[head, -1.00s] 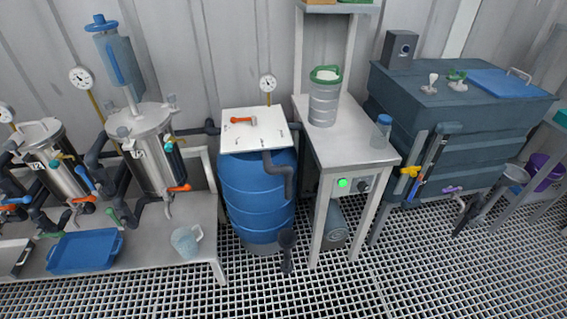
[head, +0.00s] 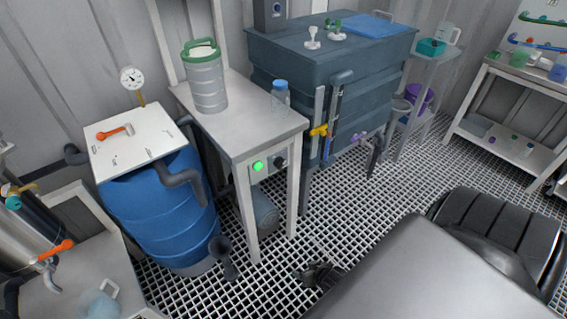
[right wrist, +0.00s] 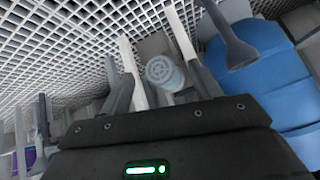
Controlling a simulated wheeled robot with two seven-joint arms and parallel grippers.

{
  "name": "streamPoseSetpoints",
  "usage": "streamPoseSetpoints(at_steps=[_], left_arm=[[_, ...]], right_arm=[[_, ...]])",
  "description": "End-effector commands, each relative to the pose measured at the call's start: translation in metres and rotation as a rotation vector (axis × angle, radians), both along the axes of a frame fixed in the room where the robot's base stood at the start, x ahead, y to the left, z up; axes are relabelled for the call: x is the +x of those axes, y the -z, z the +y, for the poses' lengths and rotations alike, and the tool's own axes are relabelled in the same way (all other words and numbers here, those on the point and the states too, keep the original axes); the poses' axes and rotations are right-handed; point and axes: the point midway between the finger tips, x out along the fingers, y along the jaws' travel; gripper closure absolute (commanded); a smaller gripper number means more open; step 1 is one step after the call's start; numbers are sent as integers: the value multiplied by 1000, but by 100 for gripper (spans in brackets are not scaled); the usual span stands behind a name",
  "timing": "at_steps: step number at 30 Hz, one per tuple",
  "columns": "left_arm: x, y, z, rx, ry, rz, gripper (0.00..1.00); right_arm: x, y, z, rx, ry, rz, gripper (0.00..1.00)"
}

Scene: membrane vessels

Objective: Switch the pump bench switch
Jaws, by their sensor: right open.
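The pump bench (head: 235,120) is a tall grey metal table left of centre in the head view. On its front panel are a lit green round light (head: 258,166) and a dark knob-like switch (head: 280,162) to its right. My right gripper (head: 318,275) is open and empty, low over the grating, in front of and below the panel, apart from it. In the right wrist view its dark fingers (right wrist: 160,72) point towards the bench legs and the grey pump cylinder (right wrist: 162,72). The switch cannot be made out there. My left gripper is not in view.
A blue barrel (head: 165,215) with a white lid stands left of the bench. A black funnel-like piece (head: 222,255) stands by the barrel. A jar with a green handle (head: 205,80) and a blue-capped bottle (head: 280,95) stand on the bench. A dark tank (head: 330,65) is behind right.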

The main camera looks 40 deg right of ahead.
Motion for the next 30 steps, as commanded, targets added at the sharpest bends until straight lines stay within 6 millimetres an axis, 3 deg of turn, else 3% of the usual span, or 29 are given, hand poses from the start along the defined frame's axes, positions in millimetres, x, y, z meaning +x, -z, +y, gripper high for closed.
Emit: streamPoseSetpoints(at_steps=[1,3,6,9,12,15,21,26,30], left_arm=[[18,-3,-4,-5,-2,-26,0],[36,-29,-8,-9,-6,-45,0],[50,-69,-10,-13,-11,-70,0],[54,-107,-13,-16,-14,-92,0],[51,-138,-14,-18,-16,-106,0],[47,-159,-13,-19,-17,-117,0],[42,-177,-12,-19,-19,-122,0],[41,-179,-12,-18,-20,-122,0],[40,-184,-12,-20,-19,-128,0]], right_arm=[[38,-15,-20,27,47,-116,37],[79,-60,-43,72,100,-265,37],[119,-128,-69,127,143,-459,37],[138,-190,-87,170,155,-615,37],[143,-239,-95,199,151,-728,37],[144,-272,-98,217,140,-801,37],[142,-298,-100,230,130,-851,37],[147,-299,-100,231,131,-852,37],[165,-299,-101,230,132,-854,37]])
